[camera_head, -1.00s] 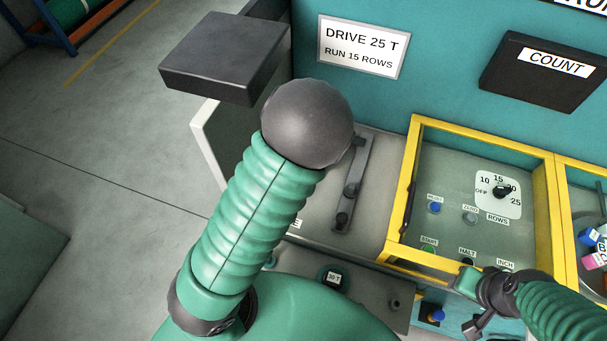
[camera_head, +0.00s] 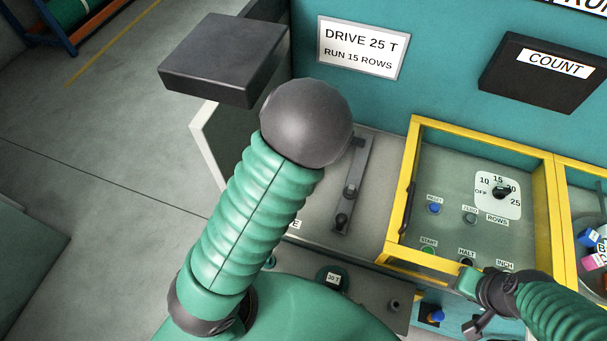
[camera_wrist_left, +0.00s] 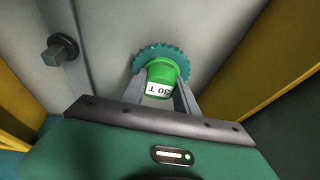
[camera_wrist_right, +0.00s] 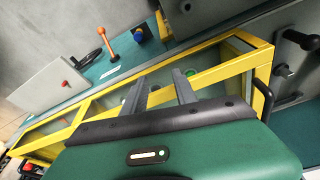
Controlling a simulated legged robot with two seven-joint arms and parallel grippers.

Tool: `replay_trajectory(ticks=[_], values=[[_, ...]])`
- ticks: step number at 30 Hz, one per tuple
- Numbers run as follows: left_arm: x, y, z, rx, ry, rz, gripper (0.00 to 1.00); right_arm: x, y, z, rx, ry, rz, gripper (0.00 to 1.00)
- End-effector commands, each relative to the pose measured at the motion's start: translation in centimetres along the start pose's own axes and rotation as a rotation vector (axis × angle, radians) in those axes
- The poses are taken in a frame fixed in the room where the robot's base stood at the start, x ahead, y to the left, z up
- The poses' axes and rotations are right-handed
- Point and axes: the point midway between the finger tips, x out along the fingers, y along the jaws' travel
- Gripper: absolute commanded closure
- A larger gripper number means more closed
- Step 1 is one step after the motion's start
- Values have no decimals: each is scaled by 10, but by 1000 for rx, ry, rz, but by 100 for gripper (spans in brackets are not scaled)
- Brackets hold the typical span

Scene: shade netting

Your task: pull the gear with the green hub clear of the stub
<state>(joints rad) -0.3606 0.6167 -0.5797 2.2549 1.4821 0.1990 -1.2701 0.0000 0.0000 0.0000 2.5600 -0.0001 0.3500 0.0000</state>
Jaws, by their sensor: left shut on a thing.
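In the left wrist view the gear (camera_wrist_left: 183,55) has teal teeth and a bright green hub (camera_wrist_left: 160,80) with a white tag reading 30 T. My left gripper (camera_wrist_left: 160,88) is shut on the green hub, one finger on each side. The stub is hidden behind the gear, so I cannot tell whether the gear still sits on it. In the head view my own left arm hides this gripper and gear. My right gripper (camera_wrist_right: 162,88) is open and empty, over the yellow-framed panel in its wrist view.
A grey slotted bar (camera_head: 351,185) with dark studs stands on the machine face. A yellow-framed guard (camera_head: 408,170) encloses the dial panel to its right. A small round tagged part (camera_head: 333,278) lies on the grey ledge below. Open floor (camera_head: 110,160) is at left.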

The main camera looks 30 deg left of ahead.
Motion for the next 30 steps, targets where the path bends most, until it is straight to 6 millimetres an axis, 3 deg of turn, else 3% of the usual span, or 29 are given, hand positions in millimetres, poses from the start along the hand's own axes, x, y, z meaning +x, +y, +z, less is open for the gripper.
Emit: replay_trajectory(ticks=[1, 16, 30], values=[[-1, -7, 2, -5, -3, -16, 100, -1, 0, 0, 0, 0, 0, 66], [-14, -8, -5, -10, 8, -16, 100, -10, 0, -2, 0, 0, 0, 66], [-40, -8, -16, -10, 9, -12, 100, -34, 0, -8, 0, 0, 0, 66]])
